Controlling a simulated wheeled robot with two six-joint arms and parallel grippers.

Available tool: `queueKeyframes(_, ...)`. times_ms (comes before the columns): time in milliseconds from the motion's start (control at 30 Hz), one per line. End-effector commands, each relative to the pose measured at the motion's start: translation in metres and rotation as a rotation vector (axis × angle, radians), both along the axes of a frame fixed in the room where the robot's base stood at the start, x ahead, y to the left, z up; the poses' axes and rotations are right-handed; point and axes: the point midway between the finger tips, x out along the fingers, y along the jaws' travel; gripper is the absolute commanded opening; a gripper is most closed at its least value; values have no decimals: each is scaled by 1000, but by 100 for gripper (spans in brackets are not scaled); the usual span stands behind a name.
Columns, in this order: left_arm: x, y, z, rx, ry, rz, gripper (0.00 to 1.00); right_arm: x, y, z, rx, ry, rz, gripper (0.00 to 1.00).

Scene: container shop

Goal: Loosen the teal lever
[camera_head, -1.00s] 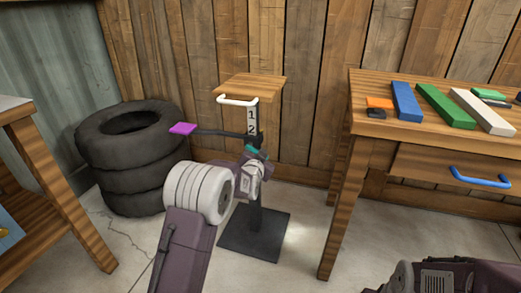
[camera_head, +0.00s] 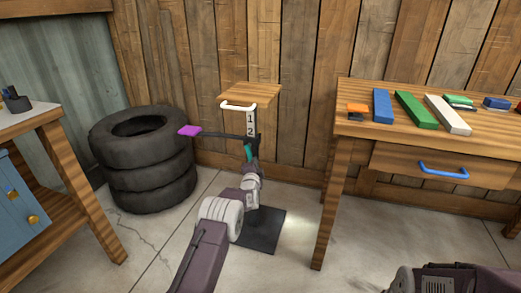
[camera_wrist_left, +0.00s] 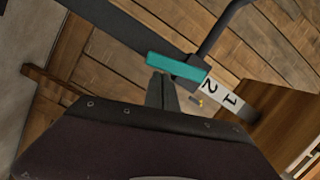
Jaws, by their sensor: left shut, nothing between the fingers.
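The teal lever (camera_head: 248,152) sits on the dark post of a stand, just below a white scale marked 1 and 2 (camera_head: 251,122). It slants steeply in the head view and lies across the post in the left wrist view (camera_wrist_left: 178,68). My left gripper (camera_head: 252,166) is just below the lever, its fingers shut and empty. In the left wrist view the fingertips (camera_wrist_left: 161,78) are close to the lever's edge; I cannot tell if they touch it. My right gripper is out of view.
The stand has a wooden top (camera_head: 252,95), a white handle (camera_head: 238,106), a side arm with a purple pad (camera_head: 190,131) and a dark base plate (camera_head: 262,238). Stacked tires (camera_head: 142,165) stand left. A wooden table (camera_head: 355,128) with coloured bars stands right.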

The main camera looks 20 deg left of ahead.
Motion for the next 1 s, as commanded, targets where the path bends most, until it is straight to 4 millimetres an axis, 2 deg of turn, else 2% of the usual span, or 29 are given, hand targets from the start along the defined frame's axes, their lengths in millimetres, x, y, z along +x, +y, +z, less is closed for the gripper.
queueKeyframes(300,1,14,-7,-2,2,0,0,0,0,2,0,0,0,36)
queueKeyframes(1000,1,19,-10,-5,3,2,0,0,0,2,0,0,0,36)
